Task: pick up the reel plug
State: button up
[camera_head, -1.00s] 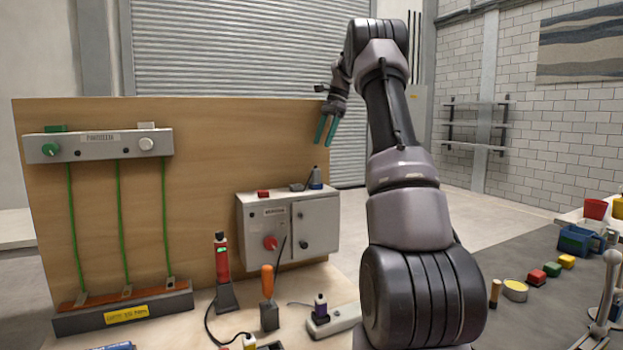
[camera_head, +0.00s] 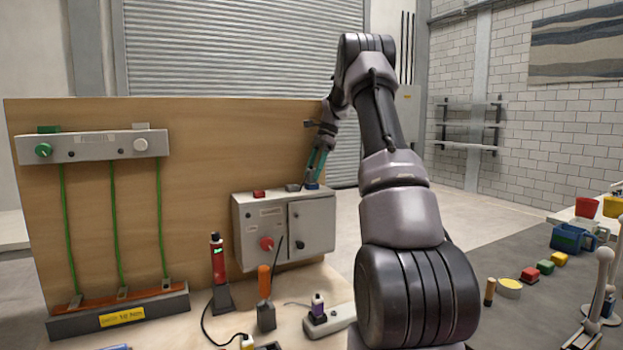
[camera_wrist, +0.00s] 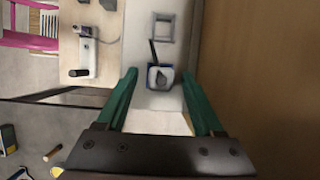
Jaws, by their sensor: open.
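A small blue plug-like piece with a grey top, which I take for the reel plug (camera_head: 312,186), stands on the top right of the grey control box (camera_head: 318,222). In the wrist view, the reel plug (camera_wrist: 160,77) shows blue and white with a dark top. My gripper (camera_head: 315,170) points down just above it, its green fingers open. In the wrist view, my gripper (camera_wrist: 158,74) has one fingertip on each side of the piece, with nothing held. I cannot tell whether the tips are level with it. My fingers partly hide it in the head view.
A grey socket frame (camera_wrist: 162,27) lies beside the piece on the box top. A red block (camera_head: 258,194) sits at the box's left. The wooden panel (camera_head: 200,150) stands close behind. A power strip with a purple-and-white plug (camera_head: 318,308) lies on the bench below.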

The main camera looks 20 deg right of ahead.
jog(key=shift+a+f, duration=0.25)
jog(key=shift+f, duration=0.45)
grip_shut()
